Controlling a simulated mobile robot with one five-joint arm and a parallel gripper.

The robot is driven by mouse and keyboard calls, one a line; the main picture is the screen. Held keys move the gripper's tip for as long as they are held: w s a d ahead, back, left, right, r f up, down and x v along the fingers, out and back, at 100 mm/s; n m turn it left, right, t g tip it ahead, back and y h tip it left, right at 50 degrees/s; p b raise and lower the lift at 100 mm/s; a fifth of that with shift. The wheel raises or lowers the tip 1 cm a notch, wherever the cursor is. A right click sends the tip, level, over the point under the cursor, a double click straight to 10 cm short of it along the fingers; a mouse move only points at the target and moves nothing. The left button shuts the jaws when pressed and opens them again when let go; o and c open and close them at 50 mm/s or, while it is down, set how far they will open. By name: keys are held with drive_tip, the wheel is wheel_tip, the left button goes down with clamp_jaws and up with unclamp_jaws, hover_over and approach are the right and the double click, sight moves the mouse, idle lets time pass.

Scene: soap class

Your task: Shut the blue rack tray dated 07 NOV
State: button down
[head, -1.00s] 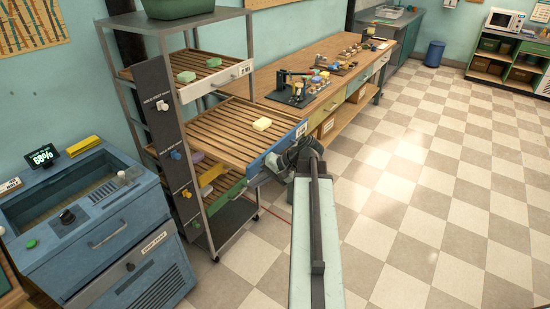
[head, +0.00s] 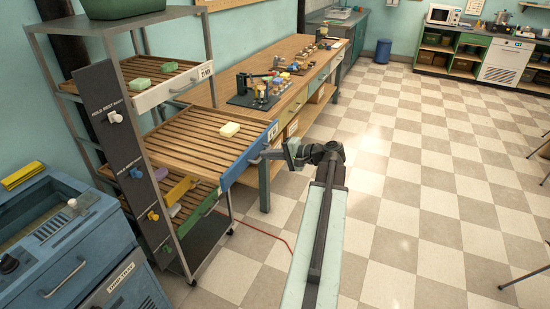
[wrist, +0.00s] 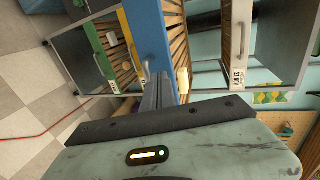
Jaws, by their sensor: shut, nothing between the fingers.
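The blue-fronted rack tray (head: 236,170) is slid out from the metal rack, with wooden slats and a pale yellow soap bar (head: 229,129) on it. The date on its white card (head: 272,131) is too small to read. Its blue front also shows in the wrist view (wrist: 147,32). My gripper (head: 284,153) is at the outer side of the blue front, near its handle. In the wrist view my gripper (wrist: 160,88) is shut and empty, with its tips close to the blue front. I cannot tell if they touch.
A white-fronted tray (head: 172,87) with green soap is above, and a green-fronted tray (head: 197,214) is below. A side post (head: 122,155) carries several coloured knobs. A wooden workbench (head: 290,62) stands behind. The checkered floor (head: 420,190) to the right is clear.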

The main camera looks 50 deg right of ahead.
sight(251, 155)
drive_tip(key=x, duration=0.4)
drive_tip(key=shift+a+b, duration=0.1)
drive_tip(key=shift+b, duration=0.25)
drive_tip(key=shift+w, duration=0.1)
